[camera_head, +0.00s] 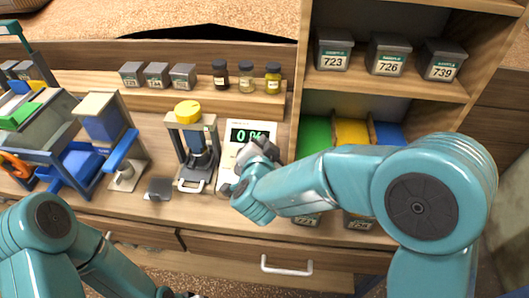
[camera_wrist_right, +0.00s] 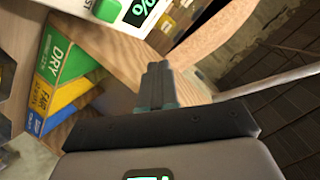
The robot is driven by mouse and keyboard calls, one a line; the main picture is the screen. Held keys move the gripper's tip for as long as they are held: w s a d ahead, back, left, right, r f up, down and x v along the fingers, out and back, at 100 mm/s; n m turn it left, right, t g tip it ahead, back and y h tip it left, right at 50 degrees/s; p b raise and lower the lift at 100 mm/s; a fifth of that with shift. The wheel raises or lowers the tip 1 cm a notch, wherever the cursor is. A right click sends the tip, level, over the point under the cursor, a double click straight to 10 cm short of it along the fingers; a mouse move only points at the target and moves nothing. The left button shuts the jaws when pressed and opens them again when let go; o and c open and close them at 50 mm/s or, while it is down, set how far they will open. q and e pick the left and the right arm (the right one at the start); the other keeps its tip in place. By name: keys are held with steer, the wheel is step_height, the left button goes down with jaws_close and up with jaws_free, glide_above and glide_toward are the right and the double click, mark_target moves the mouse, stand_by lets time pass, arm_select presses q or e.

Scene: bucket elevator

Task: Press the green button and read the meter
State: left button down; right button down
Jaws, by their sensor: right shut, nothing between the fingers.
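The white meter (camera_head: 240,130) stands on the bench, with a dark display (camera_head: 247,135) that reads 0 % in green. My right gripper (camera_head: 264,150) is in front of the meter's lower part and hides it there. In the right wrist view the gripper's fingers (camera_wrist_right: 158,72) are shut together with nothing between them. The fingertips appear apart from the button. Only dark tips of my left gripper (camera_head: 180,295) show at the bottom edge.
A grey press with a yellow knob (camera_head: 187,111) stands left of the meter. Green, yellow and blue panels (camera_wrist_right: 62,80) lettered DRY and FAIR are beside it in the wrist view. Jars (camera_head: 246,77) and sample boxes (camera_head: 388,54) line the shelves. A blue-framed machine (camera_head: 75,165) stands at left.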

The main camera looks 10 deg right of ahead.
steer(key=f+b, duration=0.1)
steer(key=f, duration=0.1)
steer(key=w+f+b, duration=0.1)
steer(key=b, duration=0.1)
steer(key=w+f+b, duration=0.1)
steer(key=f, duration=0.1)
steer(key=shift+w+d+f, duration=0.1)
steer(key=shift+d+f, duration=0.2)
steer(key=shift+w+f+b, duration=0.3)
steer(key=shift+f+b, duration=0.3)
steer(key=shift+b, duration=0.2)
steer(key=shift+w+d+f, duration=0.1)
steer(key=shift+w+f, duration=0.15)
steer(key=shift+f, duration=0.05)
steer(key=shift+f+b, duration=0.15)
steer(key=shift+b, duration=0.2)
stand_by(1.0)
steer(key=shift+w+d+f, duration=0.1)
steer(key=shift+w+f, duration=0.1)
steer(key=shift+f, duration=0.05)
